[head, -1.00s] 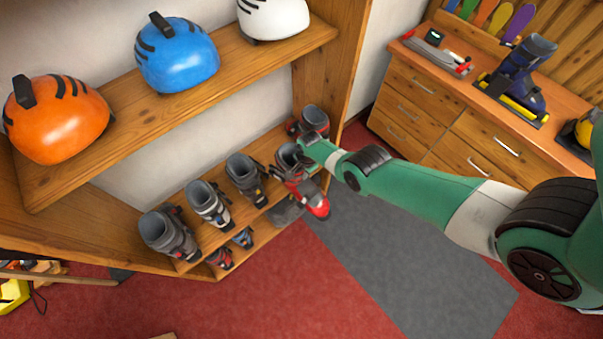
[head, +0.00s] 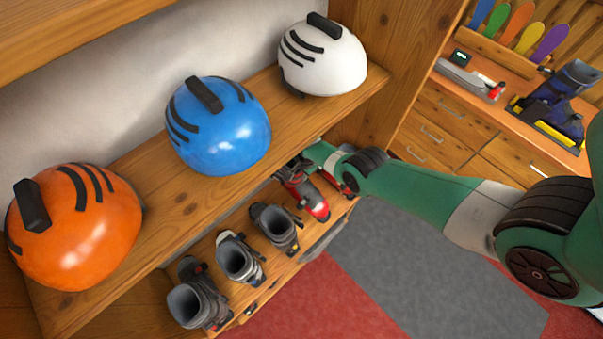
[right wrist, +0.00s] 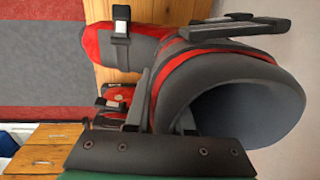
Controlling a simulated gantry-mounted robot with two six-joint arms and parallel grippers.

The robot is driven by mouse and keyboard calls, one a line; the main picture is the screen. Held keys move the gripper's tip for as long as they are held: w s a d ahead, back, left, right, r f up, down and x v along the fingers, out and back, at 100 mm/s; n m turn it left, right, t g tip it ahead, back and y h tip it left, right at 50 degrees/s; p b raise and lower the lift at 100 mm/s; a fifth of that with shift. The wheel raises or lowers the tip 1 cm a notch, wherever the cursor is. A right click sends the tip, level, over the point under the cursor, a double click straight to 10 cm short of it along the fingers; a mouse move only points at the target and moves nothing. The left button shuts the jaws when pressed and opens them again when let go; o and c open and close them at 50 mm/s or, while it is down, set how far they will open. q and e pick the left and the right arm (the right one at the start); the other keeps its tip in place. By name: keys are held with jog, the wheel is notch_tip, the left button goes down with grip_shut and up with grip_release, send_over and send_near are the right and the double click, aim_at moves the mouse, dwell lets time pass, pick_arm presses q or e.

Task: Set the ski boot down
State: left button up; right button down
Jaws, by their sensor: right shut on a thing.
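My left gripper is not in view.
Grey boots (head: 275,226) stand left of it on the lower shelf (head: 300,250). Another red boot (head: 347,184) is partly hidden behind my arm. White, blue and orange helmets (head: 218,130) sit on the shelf above. A wooden upright (head: 395,70) and a drawer cabinet (head: 450,130) are right.

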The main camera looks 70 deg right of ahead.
aim_at(302, 182)
jog(key=shift+w+d, duration=0.15)
jog(key=shift+w, duration=0.05)
jog(key=shift+s+f, duration=0.15)
jog(key=shift+f, duration=0.1)
notch_tip(302, 182, down, 6)
jog(key=b, duration=0.6)
jog(key=shift+f+b, duration=0.15)
jog(key=shift+b, duration=0.25)
jog(key=shift+f+b, duration=0.55)
jog(key=c, duration=0.7)
grip_release()
jog(key=shift+s+f, duration=0.1)
jog(key=r+p, duration=0.8)
jog(key=s+r+p, duration=0.1)
jog(key=r+p, duration=0.3)
jog(key=p, duration=0.1)
jog(key=shift+a, duration=0.35)
jog(key=shift+s+f, duration=0.1)
jog(key=shift+f, duration=0.05)
